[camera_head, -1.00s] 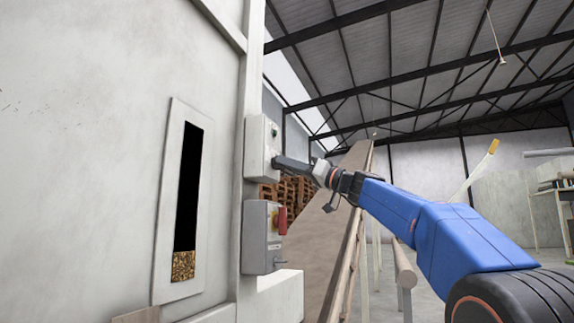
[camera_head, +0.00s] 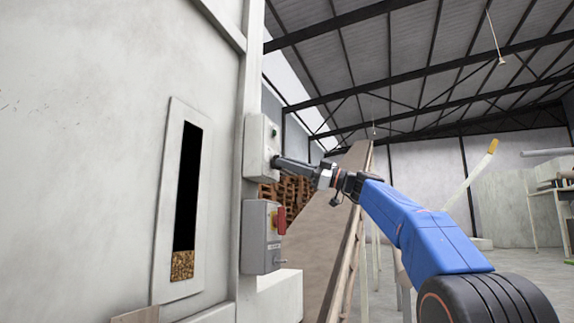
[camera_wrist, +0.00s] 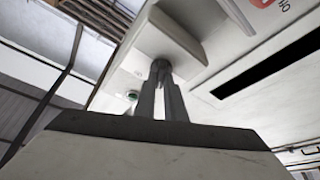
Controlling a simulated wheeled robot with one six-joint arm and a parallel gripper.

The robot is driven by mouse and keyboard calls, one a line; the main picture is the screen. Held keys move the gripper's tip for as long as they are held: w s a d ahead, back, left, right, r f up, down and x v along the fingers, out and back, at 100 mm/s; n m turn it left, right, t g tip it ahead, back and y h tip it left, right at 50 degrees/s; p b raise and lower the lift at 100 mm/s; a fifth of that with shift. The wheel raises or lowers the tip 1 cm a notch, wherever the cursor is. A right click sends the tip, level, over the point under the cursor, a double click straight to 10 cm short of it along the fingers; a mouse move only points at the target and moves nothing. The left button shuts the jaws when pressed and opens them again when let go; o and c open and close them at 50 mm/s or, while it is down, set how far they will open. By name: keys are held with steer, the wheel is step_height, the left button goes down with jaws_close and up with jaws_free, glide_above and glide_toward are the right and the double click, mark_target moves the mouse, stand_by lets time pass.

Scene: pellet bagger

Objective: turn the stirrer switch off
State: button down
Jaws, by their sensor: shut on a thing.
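The upper grey switch box (camera_head: 258,140) is fixed to the edge of the machine wall, with a small green lamp or button (camera_head: 275,132) on its face. My gripper (camera_head: 276,161) reaches in from the right to the lower part of that face. In the wrist view my gripper (camera_wrist: 161,68) has its fingers close together on the stirrer switch knob, which they mostly hide. The green part (camera_wrist: 132,96) shows left of the fingers there. I cannot read the switch position.
A sloping conveyor (camera_head: 330,220) and stacked pallets (camera_head: 290,191) stand behind.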

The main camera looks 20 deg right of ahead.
stand_by(0.5)
steer(key=c, duration=1.8)
jaws_free()
steer(key=v, duration=1.7)
steer(key=shift+s+d+f, duration=0.1)
steer(key=shift+d, duration=0.1)
